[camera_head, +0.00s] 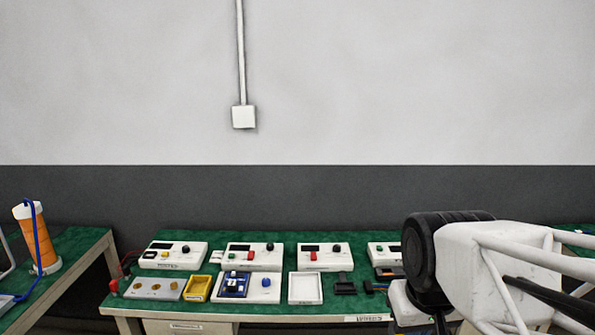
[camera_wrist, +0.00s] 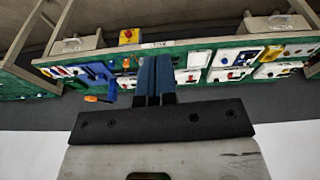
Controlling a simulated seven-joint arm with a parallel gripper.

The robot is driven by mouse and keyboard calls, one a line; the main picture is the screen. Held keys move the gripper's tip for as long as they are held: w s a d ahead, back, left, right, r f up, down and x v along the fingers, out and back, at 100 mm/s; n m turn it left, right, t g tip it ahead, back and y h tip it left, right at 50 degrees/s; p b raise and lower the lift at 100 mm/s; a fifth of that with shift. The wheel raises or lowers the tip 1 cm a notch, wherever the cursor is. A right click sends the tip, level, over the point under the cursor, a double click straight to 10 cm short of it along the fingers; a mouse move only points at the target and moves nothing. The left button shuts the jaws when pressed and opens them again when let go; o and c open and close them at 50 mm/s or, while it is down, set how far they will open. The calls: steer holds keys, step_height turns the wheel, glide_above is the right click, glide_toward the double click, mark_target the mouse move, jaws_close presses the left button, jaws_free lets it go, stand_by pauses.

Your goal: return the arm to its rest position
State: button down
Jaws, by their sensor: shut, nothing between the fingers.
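My gripper (camera_wrist: 156,62) shows in the wrist view, its two dark blue-grey fingers close together and shut, with nothing held. The fingers point toward the green-topped bench (camera_wrist: 205,43), which appears a good way beyond the fingertips. In the head view, my arm, white with a black round joint, fills the lower right in front of the bench's right end. The gripper itself cannot be made out there.
The green bench (camera_head: 340,307) carries several white control boxes (camera_head: 252,257), a yellow tray (camera_head: 198,289), a white tray (camera_head: 305,289) and a blue device (camera_head: 233,286). A left table (camera_head: 85,250) holds an orange canister (camera_head: 37,240). The wall above (camera_head: 350,90) is clear except for a conduit box (camera_head: 243,117).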

steer(key=shift+s+d+f+m, duration=0.15)
steer(key=shift+s+f, duration=0.1)
steer(key=shift+s, duration=0.3)
steer(key=shift+s+d+f+m, duration=0.1)
steer(key=shift+s+f, duration=0.15)
steer(key=shift+s, duration=0.25)
steer(key=shift+s+d+f+m, duration=0.15)
steer(key=shift+s+f, duration=0.1)
steer(key=shift+s, duration=0.3)
